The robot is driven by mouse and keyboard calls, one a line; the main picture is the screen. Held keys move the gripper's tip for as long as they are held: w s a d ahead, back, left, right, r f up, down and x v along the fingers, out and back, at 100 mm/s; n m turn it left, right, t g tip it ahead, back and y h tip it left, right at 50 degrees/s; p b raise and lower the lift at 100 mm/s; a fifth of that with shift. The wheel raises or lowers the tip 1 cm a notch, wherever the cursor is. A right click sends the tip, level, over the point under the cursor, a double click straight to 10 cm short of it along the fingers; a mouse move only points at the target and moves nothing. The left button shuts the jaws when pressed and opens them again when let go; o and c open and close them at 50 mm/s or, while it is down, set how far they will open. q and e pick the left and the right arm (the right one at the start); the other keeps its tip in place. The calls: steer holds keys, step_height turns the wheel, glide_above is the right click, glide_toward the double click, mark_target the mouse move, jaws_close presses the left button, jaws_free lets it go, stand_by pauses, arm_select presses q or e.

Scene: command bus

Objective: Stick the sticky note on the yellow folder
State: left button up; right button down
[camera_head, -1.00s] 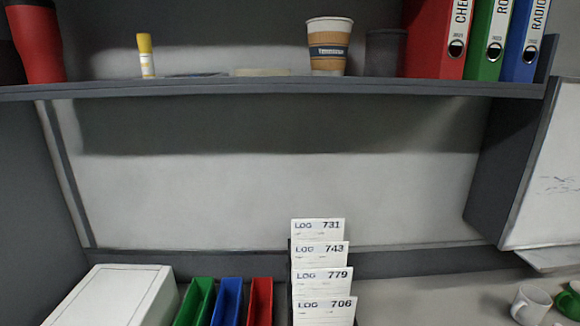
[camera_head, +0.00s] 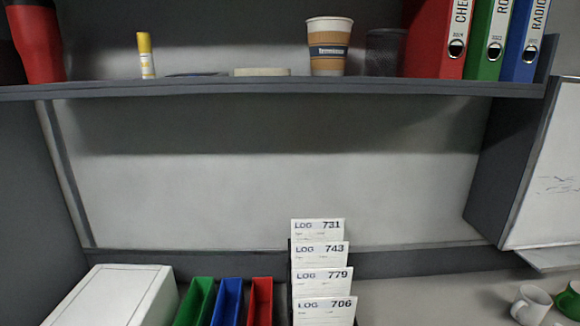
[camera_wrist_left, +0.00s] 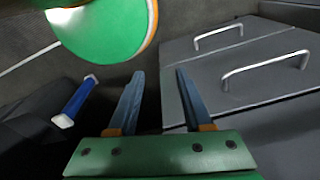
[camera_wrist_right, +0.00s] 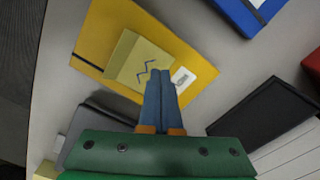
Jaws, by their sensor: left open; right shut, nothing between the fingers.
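In the right wrist view the yellow folder (camera_wrist_right: 105,20) lies on a light surface, with a dark band along one side and a white label. The sticky note (camera_wrist_right: 128,65), pale yellow with a blue zigzag mark, lies over the folder's middle. I cannot tell whether it is stuck down. My right gripper (camera_wrist_right: 161,75) is shut and empty, its tips over the folder beside the note's lower right edge. In the left wrist view my left gripper (camera_wrist_left: 159,73) is open and empty, away from the folder. The head view shows neither gripper, folder nor note.
Beside the folder are a blue item (camera_wrist_right: 245,15), a black holder (camera_wrist_right: 265,115) and a grey object (camera_wrist_right: 95,135). Grey drawers (camera_wrist_left: 220,65) with handles are near my left gripper. A loaded shelf (camera_head: 270,89) spans above the desk; card holders and coloured bins (camera_head: 228,300) stand below.

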steer(key=shift+f+b, duration=0.8)
stand_by(0.7)
steer(key=shift+r+p, duration=1.85)
steer(key=shift+r, duration=0.75)
